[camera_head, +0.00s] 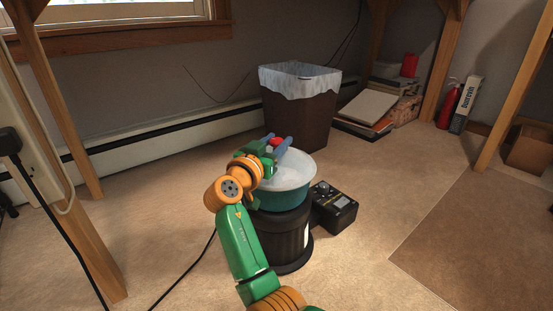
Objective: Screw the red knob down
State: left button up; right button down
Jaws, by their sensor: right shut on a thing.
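The red knob (277,142) shows at the back of a round white-topped basin with a teal side (294,190). My right gripper (277,146), with blue-grey fingers, is shut on the red knob, with one finger on each side of it. The green and orange right arm reaches up from the bottom of the view and covers the left part of the basin. What lies under the knob is hidden by the gripper. My left gripper is not in view.
The basin stands on a black ribbed cylinder (283,243). A small black control box (334,207) sits right of it. A brown bin with a white liner (299,112) stands behind. Wooden legs rise at left and right. The floor at right is clear.

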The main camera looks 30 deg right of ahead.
aim_at(272, 143)
jog(key=shift+m+g+h+b, duration=0.45)
jog(key=shift+m+g+h, duration=0.25)
jog(key=shift+m+g, duration=0.5)
jog(key=shift+r+g, duration=0.1)
jog(key=shift+g, duration=0.4)
jog(key=shift+c, duration=2.1)
grip_release()
jog(key=p+v, duration=0.4)
jog(key=v, duration=0.2)
jog(key=shift+a, duration=0.2)
jog(key=shift+s+a, duration=0.15)
jog(key=shift+a, duration=0.1)
